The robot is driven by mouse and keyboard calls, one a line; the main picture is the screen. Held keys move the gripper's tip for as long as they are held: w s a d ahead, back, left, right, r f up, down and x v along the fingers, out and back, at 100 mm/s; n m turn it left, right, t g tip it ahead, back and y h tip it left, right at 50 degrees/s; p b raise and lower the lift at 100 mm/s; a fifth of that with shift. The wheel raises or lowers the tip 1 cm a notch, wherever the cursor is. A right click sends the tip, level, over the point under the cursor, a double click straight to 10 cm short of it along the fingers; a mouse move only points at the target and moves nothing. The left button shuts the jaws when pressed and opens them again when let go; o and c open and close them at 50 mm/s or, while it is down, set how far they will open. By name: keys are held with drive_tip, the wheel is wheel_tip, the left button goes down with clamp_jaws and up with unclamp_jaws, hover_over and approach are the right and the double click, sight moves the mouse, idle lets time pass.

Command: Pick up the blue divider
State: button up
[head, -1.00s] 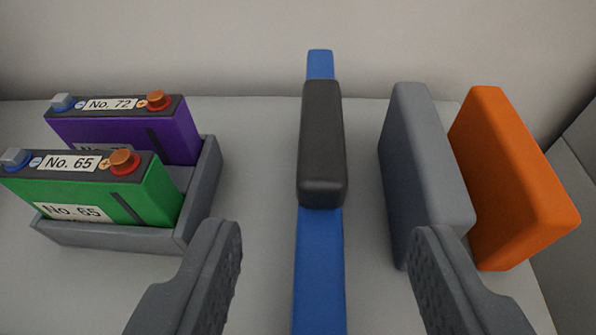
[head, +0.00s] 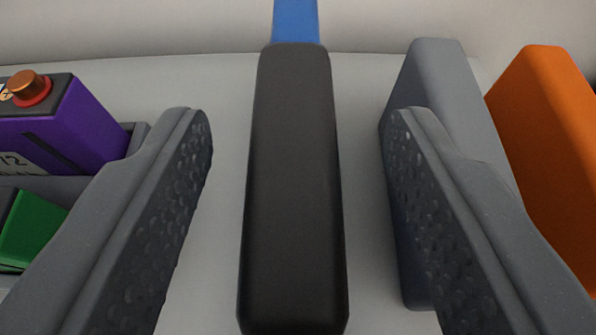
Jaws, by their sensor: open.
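The blue divider (head: 296,22) stands in the middle of the view. A black grip (head: 293,185) sits on top of it and hides most of the blue. My gripper (head: 297,118) is open, with one finger on each side of the black grip. Neither finger touches the grip; a gap shows on both sides. The lower part of the divider is hidden under the grip.
An orange block (head: 550,140) stands farther right. A grey tray (head: 137,135) with a purple battery (head: 85,125) and a green battery (head: 32,230) is at the left. A pale wall (head: 160,25) is behind.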

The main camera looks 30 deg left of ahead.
drive_tip(key=shift+c, duration=0.3)
clamp_jaws()
